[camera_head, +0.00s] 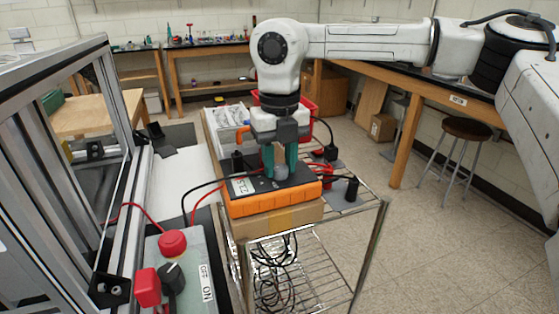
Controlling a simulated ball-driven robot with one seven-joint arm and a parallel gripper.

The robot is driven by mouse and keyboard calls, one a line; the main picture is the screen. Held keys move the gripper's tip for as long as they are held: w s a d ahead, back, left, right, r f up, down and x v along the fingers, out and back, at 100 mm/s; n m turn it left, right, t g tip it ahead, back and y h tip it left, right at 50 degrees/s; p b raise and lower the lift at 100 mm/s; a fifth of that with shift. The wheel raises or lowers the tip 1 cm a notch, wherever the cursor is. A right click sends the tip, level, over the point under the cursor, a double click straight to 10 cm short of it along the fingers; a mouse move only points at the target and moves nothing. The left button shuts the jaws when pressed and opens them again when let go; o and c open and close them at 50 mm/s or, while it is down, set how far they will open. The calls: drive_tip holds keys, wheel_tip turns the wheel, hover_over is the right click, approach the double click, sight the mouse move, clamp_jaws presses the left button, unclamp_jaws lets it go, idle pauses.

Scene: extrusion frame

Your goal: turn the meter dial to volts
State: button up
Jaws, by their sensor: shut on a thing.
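The meter (273,202) is an orange box with a dark top face, lying on a brown box on the wire cart. Its display (243,186) faces up at the left end; the reading is too small to tell. My gripper (281,170) points down over the meter's top, with its teal fingers shut on the round grey dial (282,173). The fingers hide part of the dial, and I cannot tell which mark it points to. Black and red leads run from the meter.
A metal extrusion frame (112,110) stands close at left. In front of it is a control box with a red button (172,243) and a dark knob (173,275). Cables hang in the wire cart (330,262). A stool (467,130) and open floor are at right.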

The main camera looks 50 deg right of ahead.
sight(280, 167)
drive_tip(key=o, duration=1)
drive_tip(key=shift+o, duration=0.2)
wheel_tip(280, 167, up, 11)
drive_tip(key=shift+p, duration=0.4)
drive_tip(key=shift+f, duration=0.1)
